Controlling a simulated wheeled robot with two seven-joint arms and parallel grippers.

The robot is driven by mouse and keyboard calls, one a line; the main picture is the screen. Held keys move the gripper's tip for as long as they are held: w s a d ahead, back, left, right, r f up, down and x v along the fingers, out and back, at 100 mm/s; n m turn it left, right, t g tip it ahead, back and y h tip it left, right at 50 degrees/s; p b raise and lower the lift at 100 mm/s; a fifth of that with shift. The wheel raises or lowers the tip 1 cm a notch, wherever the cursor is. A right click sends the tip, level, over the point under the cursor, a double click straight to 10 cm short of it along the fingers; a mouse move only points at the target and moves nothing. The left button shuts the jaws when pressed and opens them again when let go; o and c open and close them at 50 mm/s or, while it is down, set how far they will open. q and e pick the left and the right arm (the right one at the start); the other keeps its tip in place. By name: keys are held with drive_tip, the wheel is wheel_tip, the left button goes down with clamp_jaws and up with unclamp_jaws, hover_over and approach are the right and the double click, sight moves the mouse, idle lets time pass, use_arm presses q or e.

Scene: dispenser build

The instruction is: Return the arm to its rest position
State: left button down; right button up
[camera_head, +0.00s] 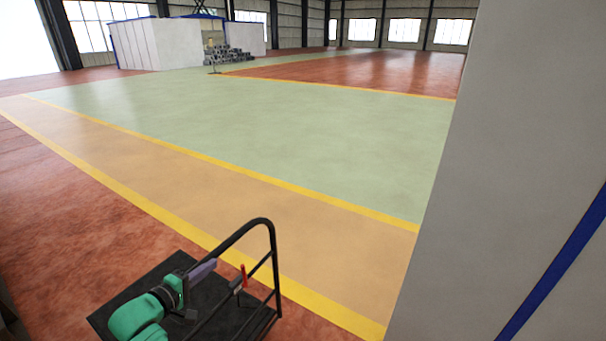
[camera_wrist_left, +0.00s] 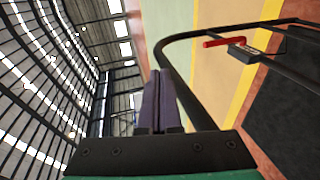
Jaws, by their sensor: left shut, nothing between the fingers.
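My left arm, with green links, comes in at the bottom of the head view, and its gripper (camera_head: 201,272) is over a black cart (camera_head: 140,300). In the left wrist view the gripper's two purple-grey fingers (camera_wrist_left: 161,100) lie together, shut with nothing between them. They point toward the cart's black tube handle (camera_wrist_left: 185,85); whether they touch it I cannot tell. The cart's handle (camera_head: 268,235) rises to the right of the gripper in the head view. My right gripper is not in view.
A red-handled tool or lever (camera_head: 243,275) is at the cart's rail, also seen in the left wrist view (camera_wrist_left: 225,42). A tall grey wall or panel (camera_head: 480,180) with a blue stripe fills the right side. The green floor (camera_head: 270,130) beyond the cart is clear.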

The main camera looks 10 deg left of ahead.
use_arm(q)
drive_tip(key=s+d+f+m+g+y, duration=0.1)
drive_tip(key=s+d+f+m+g, duration=0.6)
drive_tip(key=d, duration=0.3)
drive_tip(key=s+d+m+g+y, duration=0.1)
drive_tip(key=s+d+m+g, duration=0.35)
drive_tip(key=s+m, duration=0.65)
drive_tip(key=s+f+g, duration=0.1)
drive_tip(key=s+f, duration=0.2)
drive_tip(key=f, duration=0.9)
drive_tip(key=s+f, duration=0.3)
drive_tip(key=f, duration=1)
drive_tip(key=s+a+f+g, duration=0.1)
drive_tip(key=s+a+f, duration=0.1)
drive_tip(key=s+f, duration=0.9)
drive_tip(key=s, duration=0.4)
drive_tip(key=shift+a+f+y, duration=0.3)
drive_tip(key=shift+a+f, duration=0.05)
drive_tip(key=shift+f, duration=0.05)
